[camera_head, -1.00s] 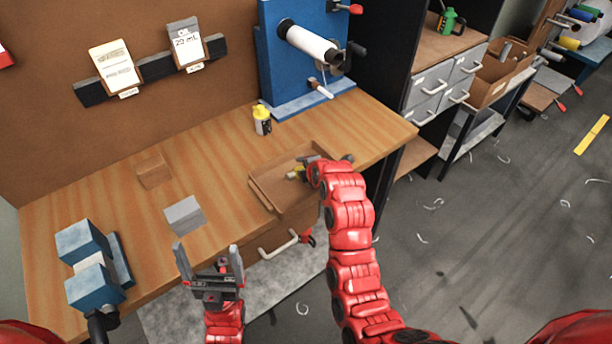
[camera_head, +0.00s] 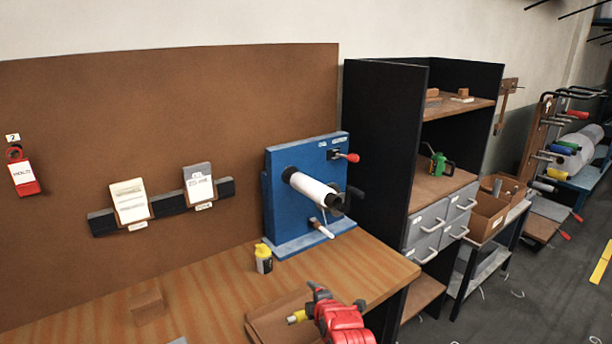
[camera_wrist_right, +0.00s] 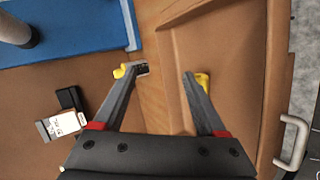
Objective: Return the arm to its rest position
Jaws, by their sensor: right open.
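My right gripper (camera_head: 316,294) is at the lower middle of the head view, over the wooden tray (camera_head: 262,326) at the bench's front edge. In the right wrist view its two fingers are spread (camera_wrist_right: 163,76) with nothing held between them. The tray (camera_wrist_right: 215,35) lies beneath, to the right of the bare bench top. A small yellow item (camera_head: 297,316) shows beside the gripper at the tray; the gripper partly hides it. Most of my right arm is below the head view. My left gripper is not in view.
A wooden block (camera_head: 147,307) sits further left. A black-sided shelf (camera_head: 385,150) rises to the right. Open floor (camera_head: 500,305) lies at the lower right.

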